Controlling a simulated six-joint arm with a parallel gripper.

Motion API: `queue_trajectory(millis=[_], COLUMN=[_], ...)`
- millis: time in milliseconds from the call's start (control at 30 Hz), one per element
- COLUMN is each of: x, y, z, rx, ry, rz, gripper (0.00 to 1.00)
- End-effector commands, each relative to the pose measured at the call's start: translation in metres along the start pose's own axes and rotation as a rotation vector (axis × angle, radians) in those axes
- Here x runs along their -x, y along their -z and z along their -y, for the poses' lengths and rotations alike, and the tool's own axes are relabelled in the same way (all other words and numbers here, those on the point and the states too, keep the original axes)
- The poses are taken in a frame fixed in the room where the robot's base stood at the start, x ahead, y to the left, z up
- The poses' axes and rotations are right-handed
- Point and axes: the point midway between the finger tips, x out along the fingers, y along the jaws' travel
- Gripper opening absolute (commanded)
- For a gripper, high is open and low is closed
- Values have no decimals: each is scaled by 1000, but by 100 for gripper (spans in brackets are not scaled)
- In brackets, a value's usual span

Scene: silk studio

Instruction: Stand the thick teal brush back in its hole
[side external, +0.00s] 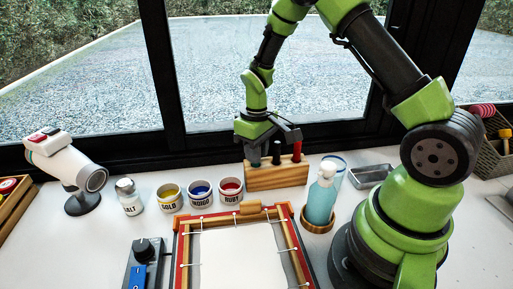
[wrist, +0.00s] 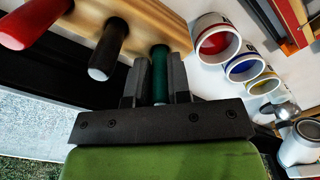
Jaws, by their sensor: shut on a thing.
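The wooden brush block (side external: 280,177) stands at the back of the table. My gripper (side external: 258,150) is over its left end, fingers down. In the wrist view my gripper (wrist: 157,88) is shut on the thick teal brush (wrist: 159,66), one finger on each side of its handle. The handle is in line with the block (wrist: 150,18) and its far end meets the block's top face in this view. The hole is hidden, so I cannot tell how deep the brush sits. In the side view the fingers mostly hide the brush.
A black-handled brush (wrist: 108,48) and a red-handled brush (wrist: 35,22) stand in the same block, beside my gripper. Paint jars (side external: 200,193) stand left of the block. A pump bottle (side external: 321,195) stands to the right, and a framed cloth (side external: 240,255) lies in front.

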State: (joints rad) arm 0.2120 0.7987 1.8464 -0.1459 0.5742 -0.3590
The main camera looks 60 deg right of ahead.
Motion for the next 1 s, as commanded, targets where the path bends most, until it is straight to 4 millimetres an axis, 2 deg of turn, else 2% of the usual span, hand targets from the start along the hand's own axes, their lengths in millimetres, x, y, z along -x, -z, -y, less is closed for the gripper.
queue_trajectory(millis=[800,833,900,933,1000], x=[-6,-6,-6,-6,-6], y=[0,0,0,0,0], z=[0,0,0,0,0], rx=[0,0,0,0,0], ry=[0,0,0,0,0], rz=[0,0,0,0,0], gripper=[3,23,39,46,48])
